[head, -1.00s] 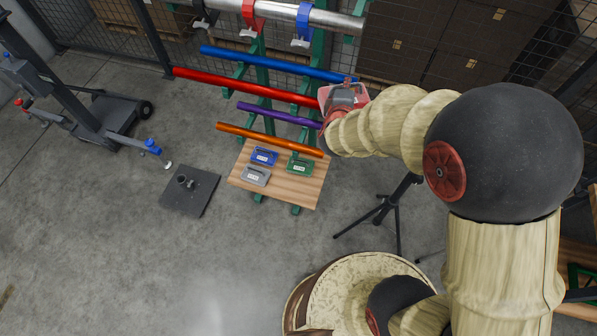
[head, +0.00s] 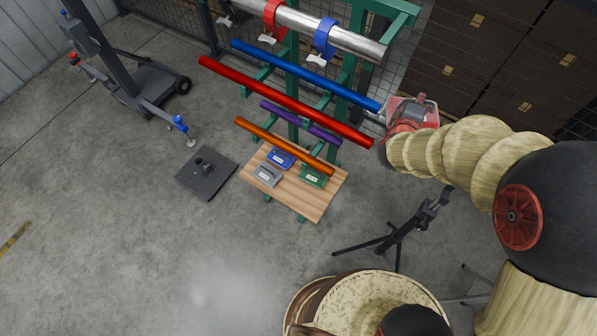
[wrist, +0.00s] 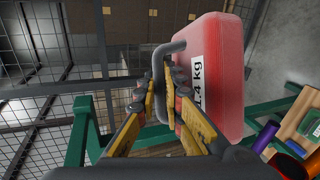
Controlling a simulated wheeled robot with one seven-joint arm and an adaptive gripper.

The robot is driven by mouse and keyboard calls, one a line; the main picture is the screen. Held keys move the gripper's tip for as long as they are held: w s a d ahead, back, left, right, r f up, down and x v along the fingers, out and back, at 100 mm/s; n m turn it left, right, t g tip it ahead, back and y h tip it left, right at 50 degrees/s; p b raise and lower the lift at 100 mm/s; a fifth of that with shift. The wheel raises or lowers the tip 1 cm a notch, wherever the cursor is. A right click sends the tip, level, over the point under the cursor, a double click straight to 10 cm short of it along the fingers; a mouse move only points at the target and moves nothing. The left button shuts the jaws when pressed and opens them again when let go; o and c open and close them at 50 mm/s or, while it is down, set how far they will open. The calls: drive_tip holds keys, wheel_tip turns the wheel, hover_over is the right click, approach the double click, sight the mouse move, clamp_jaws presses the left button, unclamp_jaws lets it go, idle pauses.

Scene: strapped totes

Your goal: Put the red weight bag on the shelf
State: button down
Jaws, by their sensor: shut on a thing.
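The red weight bag (wrist: 217,75) has a white label ending in "1.4 kg" and a grey loop handle. My gripper (wrist: 170,88) is shut on that handle, and the bag hangs to the right of the fingers in the wrist view. In the head view the red bag (head: 412,108) is at the end of my arm, partly hidden, near the right ends of the blue and red tubes. The shelf (head: 318,206) is a light wooden board low on the green rack, left of and below my gripper in the picture. The fingers are not clear in the head view.
Blue (head: 281,158), grey (head: 268,175) and green (head: 313,176) weights stand on the shelf. The board's front part is bare. Red (head: 285,100), blue (head: 305,75), purple (head: 300,122) and orange (head: 284,146) tubes cross above it. A black tripod (head: 400,232) stands right.

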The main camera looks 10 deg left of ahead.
drive_tip(key=shift+w+d+f+b, duration=0.2)
drive_tip(key=shift+w+f+b, duration=0.1)
drive_tip(key=shift+f, duration=0.15)
drive_tip(key=shift+s+a+f+b, duration=0.3)
drive_tip(key=shift+s+f+b, duration=0.1)
drive_tip(key=shift+s, duration=0.05)
wheel_tip(320, 180, down, 12)
drive_tip(key=b, duration=0.7)
drive_tip(key=shift+s, duration=0.4)
